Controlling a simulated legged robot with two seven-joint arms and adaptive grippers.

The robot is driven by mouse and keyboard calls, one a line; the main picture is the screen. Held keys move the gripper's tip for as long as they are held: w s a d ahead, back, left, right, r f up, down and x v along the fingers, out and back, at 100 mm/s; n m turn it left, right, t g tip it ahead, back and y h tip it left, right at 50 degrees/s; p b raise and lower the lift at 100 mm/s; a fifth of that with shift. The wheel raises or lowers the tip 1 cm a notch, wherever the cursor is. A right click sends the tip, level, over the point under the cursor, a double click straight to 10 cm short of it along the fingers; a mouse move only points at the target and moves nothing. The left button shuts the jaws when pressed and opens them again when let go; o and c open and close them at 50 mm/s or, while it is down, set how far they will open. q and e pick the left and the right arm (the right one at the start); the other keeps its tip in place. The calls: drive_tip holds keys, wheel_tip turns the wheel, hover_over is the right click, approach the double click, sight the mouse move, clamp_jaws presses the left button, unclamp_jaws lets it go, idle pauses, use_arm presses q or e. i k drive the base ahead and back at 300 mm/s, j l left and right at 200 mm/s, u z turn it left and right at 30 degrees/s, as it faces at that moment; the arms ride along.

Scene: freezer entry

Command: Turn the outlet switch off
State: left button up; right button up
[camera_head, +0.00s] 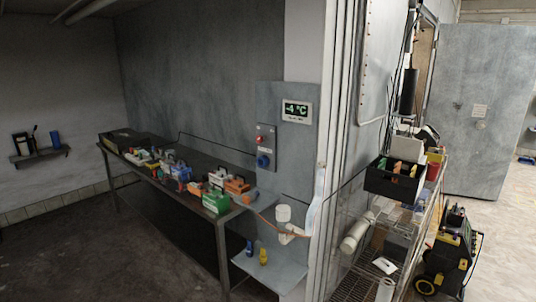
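The outlet switch (265,146) is a small upright box on the grey wall panel (268,101), in the middle of the head view. It has a small red part (260,139) near its top and a round blue part (263,161) at its bottom. The setting of the switch is too small to read. Neither of my grippers can be made out in the view, and nothing visible touches the switch.
A display (297,112) reading -4 °C is beside the switch. A long table (222,220) with several tools and boxes stands left of the panel. A low shelf (272,275) holds two small bottles. A wire rack (358,286) and black cart (447,262) stand right. Floor at left is clear.

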sight(260, 139)
drive_tip(key=i+l, duration=0.1)
drive_tip(key=i, duration=0.5)
drive_tip(key=i+l, duration=0.1)
drive_tip(key=i, duration=0.5)
